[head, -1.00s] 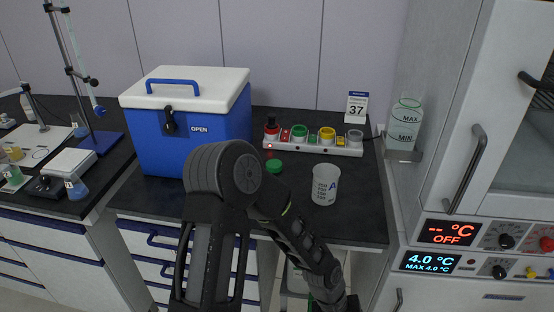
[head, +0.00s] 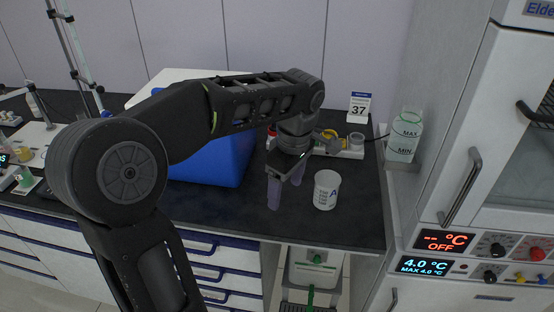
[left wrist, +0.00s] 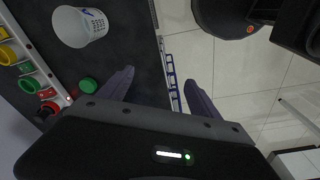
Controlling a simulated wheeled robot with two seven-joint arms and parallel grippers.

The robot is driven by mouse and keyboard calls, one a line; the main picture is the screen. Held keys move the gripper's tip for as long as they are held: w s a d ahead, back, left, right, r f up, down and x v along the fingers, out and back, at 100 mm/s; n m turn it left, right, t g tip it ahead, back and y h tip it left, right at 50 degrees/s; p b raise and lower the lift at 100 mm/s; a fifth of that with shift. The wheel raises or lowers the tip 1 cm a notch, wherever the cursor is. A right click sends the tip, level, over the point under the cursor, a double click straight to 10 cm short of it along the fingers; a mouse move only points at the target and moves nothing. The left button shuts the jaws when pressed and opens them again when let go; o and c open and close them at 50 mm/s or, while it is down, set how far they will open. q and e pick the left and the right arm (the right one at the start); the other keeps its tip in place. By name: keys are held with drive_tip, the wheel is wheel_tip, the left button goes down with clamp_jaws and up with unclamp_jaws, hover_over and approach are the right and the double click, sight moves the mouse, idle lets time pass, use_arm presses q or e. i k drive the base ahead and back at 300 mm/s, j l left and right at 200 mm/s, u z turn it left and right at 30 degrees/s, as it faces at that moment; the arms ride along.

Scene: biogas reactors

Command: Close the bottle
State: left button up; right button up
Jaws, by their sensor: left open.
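A clear bottle (head: 405,135) with MAX and MIN marks sits in a holder on the side of the tall white cabinet, right of the counter. Its top shows no clear cap. A round green cap (left wrist: 88,85) lies on the dark counter in the left wrist view, close beside one finger. It is hidden behind my gripper in the head view. My left gripper (head: 286,182) points down over the front of the counter, open and empty. Its two spread fingers also show in the left wrist view (left wrist: 158,91). My right gripper is not in view.
A white beaker (head: 326,190) stands just right of my left gripper. A blue cool box (head: 215,160) stands to the left, partly behind my arm. A white strip (head: 350,154) with coloured round pieces lies at the back. The counter's front edge is close.

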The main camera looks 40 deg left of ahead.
sight(407, 128)
drive_tip(key=i+j, duration=0.7)
drive_tip(key=j, duration=0.15)
